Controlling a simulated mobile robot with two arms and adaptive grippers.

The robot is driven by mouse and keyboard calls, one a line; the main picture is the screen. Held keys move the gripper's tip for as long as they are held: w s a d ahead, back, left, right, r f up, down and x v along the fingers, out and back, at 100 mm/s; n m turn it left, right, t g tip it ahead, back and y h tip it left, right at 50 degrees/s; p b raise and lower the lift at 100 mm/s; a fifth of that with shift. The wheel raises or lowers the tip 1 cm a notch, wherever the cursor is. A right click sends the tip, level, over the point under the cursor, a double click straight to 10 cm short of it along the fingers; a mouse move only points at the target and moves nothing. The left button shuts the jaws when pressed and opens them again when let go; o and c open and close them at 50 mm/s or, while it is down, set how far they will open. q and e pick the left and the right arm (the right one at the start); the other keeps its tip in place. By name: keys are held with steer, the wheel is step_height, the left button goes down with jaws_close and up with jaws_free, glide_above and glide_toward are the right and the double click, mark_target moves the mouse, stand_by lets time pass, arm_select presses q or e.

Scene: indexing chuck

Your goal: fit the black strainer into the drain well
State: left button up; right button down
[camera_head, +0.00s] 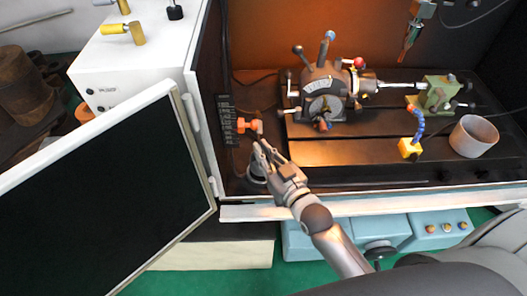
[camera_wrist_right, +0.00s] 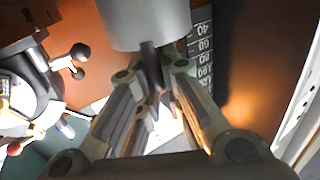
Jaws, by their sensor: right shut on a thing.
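My right gripper (camera_head: 262,150) reaches into the left front corner of the machine bed. Its fingers are closed on a small dark piece that looks like the black strainer (camera_wrist_right: 153,68); in the head view the fingers mostly hide it. In the right wrist view the gripper (camera_wrist_right: 155,85) has this piece between its fingertips, just by a grey cylindrical body at the top edge. A round grey fitting (camera_head: 256,175) stands below the gripper in the head view, partly covered by it. I cannot tell whether this is the drain well. My left gripper is not in view.
An orange-tipped fitting (camera_head: 240,125) is close beside the gripper. The indexing chuck (camera_head: 325,90), green tailstock (camera_head: 438,95), yellow block with blue hose (camera_head: 409,148) and grey cup (camera_head: 474,136) stand to the right. The open door (camera_head: 100,185) is at left; the front sill (camera_head: 390,204) runs below.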

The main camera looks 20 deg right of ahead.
steer(key=shift+f+b, duration=1.35)
steer(key=shift+f, duration=0.75)
steer(key=c, duration=1.5)
jaws_free()
steer(key=shift+r, duration=0.1)
steer(key=v, duration=1.2)
